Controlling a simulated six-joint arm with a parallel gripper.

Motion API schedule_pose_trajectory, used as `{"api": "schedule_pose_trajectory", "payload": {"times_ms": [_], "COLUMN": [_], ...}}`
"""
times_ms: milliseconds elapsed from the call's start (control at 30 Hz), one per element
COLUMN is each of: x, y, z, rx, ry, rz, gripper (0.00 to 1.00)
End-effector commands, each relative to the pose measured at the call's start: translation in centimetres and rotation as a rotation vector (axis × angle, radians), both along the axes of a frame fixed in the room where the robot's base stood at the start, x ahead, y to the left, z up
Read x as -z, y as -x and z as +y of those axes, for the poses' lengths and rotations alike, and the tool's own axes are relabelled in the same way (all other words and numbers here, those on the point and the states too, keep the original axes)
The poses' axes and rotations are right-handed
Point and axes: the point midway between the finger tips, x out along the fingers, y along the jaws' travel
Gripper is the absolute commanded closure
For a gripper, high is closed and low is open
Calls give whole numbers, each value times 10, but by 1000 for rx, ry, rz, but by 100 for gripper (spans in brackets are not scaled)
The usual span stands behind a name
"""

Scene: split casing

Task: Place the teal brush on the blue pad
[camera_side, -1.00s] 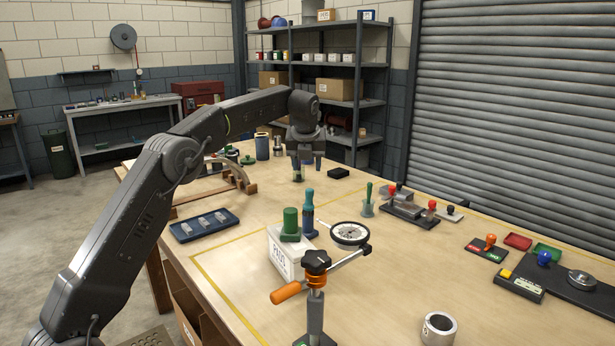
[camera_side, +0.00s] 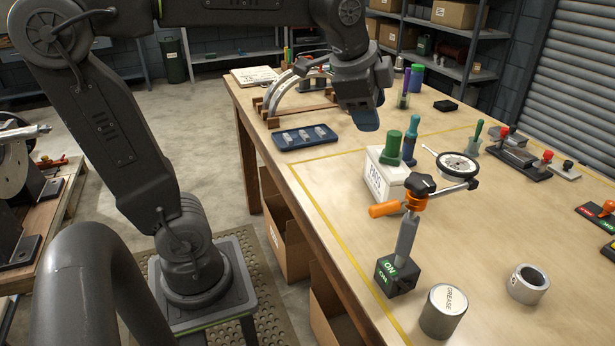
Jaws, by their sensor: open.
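My gripper (camera_side: 364,106) hangs over the table's left part, right of the blue tray-like pad (camera_side: 304,138). It is seen from the side; one blue-grey finger shows, and the other is mostly hidden. I see nothing held in it. The dark blue pad lies flat near the table's left edge with several small pale pieces on it. A tall teal-topped, blue-bodied piece (camera_side: 411,138) stands upright beside a white box. A green-handled brush-like piece (camera_side: 475,136) stands farther right. I cannot tell for certain which of these is the teal brush.
A green cylinder (camera_side: 391,148) stands by the white box (camera_side: 386,178). A clamp stand with an orange handle (camera_side: 384,209), a dial gauge (camera_side: 458,165) and a grease can (camera_side: 443,312) stand nearer. A curved wooden-footed frame (camera_side: 300,90) lies behind the pad.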

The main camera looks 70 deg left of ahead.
Motion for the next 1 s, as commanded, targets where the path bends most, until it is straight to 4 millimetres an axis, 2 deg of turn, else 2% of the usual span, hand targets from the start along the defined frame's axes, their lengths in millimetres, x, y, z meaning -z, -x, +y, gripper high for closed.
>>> {"api": "schedule_pose_trajectory", "payload": {"times_ms": [33, 100, 200, 333, 500, 1000], "x": [10, 27, 51, 74, 85, 84], "y": [27, 57, 90, 116, 127, 126], "z": [-10, -20, -29, -36, -38, -38], "rx": [-102, -247, -424, -577, -648, -649], "ry": [67, 162, 278, 378, 423, 422], "rz": [-22, -46, -66, -76, -79, -78], "gripper": [49, 49, 49, 49, 49, 49]}}
